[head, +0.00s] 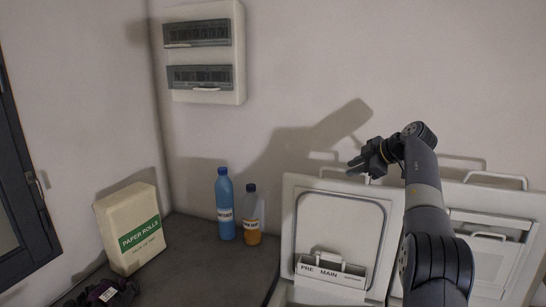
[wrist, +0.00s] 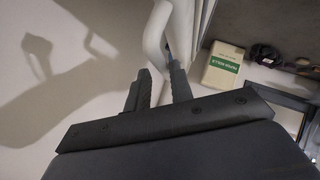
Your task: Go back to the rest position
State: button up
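My gripper (head: 360,165) is above the top edge of the raised lid (head: 340,225) of the left toploader, close to the lid's handle. In the wrist view its two dark fingers (wrist: 160,88) stand apart with a gap. A white curved part (wrist: 156,38) shows at and beyond the fingertips; I cannot tell whether it touches them. The left toploader's inside face carries a dispenser (head: 330,270) marked PRE and MAIN. My arm covers part of the space between the two machines.
The right toploader (head: 495,215) also has its lid raised. A blue bottle (head: 226,205), an orange-filled bottle (head: 253,220) and a paper rolls pack (head: 130,225) stand on the dark counter (head: 195,265). A fuse box (head: 203,52) hangs on the wall.

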aim_at(345, 170)
jog(key=v, duration=0.7)
jog(key=x, duration=1.1)
jog(key=shift+s+a, duration=0.2)
jog(key=shift+s, duration=0.3)
